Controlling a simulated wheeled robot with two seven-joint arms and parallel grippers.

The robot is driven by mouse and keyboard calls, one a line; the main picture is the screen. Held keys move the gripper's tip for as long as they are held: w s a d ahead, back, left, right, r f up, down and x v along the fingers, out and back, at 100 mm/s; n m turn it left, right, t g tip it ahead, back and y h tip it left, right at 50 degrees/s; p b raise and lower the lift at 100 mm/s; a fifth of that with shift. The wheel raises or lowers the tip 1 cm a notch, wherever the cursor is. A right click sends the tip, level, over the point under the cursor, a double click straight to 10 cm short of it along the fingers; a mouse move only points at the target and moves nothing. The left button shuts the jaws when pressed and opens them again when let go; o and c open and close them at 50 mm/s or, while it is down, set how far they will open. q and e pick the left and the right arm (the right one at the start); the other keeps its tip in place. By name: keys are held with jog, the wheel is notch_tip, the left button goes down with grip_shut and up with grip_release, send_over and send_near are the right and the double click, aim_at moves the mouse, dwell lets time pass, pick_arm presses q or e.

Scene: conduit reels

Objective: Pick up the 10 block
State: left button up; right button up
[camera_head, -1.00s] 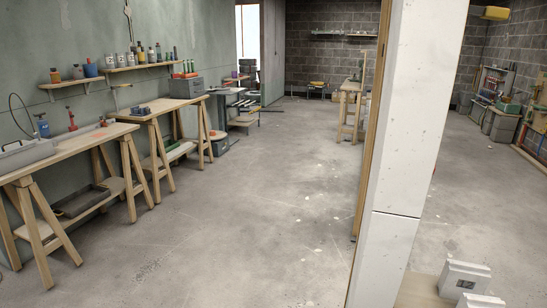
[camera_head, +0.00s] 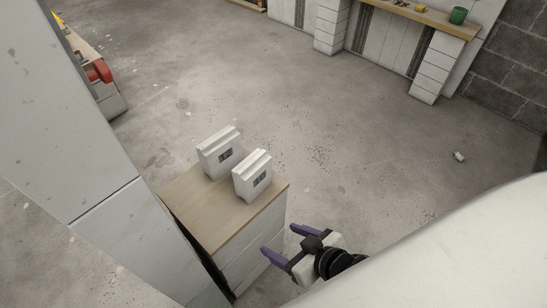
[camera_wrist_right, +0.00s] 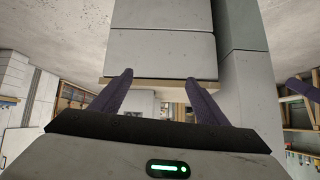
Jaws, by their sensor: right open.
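Two white blocks stand side by side on a wood-topped white cabinet in the head view, a left one (camera_head: 219,153) and a right one (camera_head: 252,176). Each has dark marks on its front face, too small to read, so I cannot tell which is the 10 block. My right gripper (camera_head: 280,240) is open and empty, low beside the cabinet's right side and apart from both blocks. Its purple fingers (camera_wrist_right: 159,78) point at the cabinet in the right wrist view, where no block shows. A purple part (camera_wrist_right: 299,86) at that view's right edge may be my left gripper.
The cabinet top (camera_head: 205,220) has bare wood in front of the blocks. A white pillar (camera_head: 80,130) stands close on the left. Open concrete floor lies behind and to the right. A bench with a green cup (camera_head: 458,15) is at the far right.

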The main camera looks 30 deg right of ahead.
aim_at(259, 170)
jog(key=o, duration=0.7)
jog(key=w+d+r+n+t+y+b, duration=0.1)
jog(key=w+d+r+b, duration=0.1)
jog(key=w, duration=0.7)
jog(key=shift+r+t+b, duration=0.3)
jog(key=shift+r+b, duration=0.45)
jog(key=shift+b, duration=0.3)
jog(key=shift+n+t+y, duration=0.5)
jog(key=shift+t, duration=0.1)
jog(key=w+r+b, duration=0.1)
jog(key=w+r, duration=0.1)
jog(key=w+r+b, duration=0.1)
jog(key=w+r, duration=0.1)
jog(key=r, duration=0.1)
jog(key=shift+w+d+r+b, duration=0.2)
jog(key=shift+w+b, duration=0.1)
jog(key=shift+b, duration=0.05)
jog(key=x, duration=0.4)
jog(key=shift+w+a+r+b, duration=0.1)
jog(key=shift+w+r+b, duration=0.2)
jog(key=shift+w+b, duration=0.1)
jog(key=x, duration=0.2)
jog(key=b+x, duration=0.1)
jog(key=x, duration=0.1)
jog(key=shift+w+a+f+b, duration=0.1)
jog(key=shift+w+f+b, duration=0.15)
jog(key=shift+f, duration=0.2)
jog(key=shift+w+a+f, duration=0.15)
jog(key=shift+w, duration=0.15)
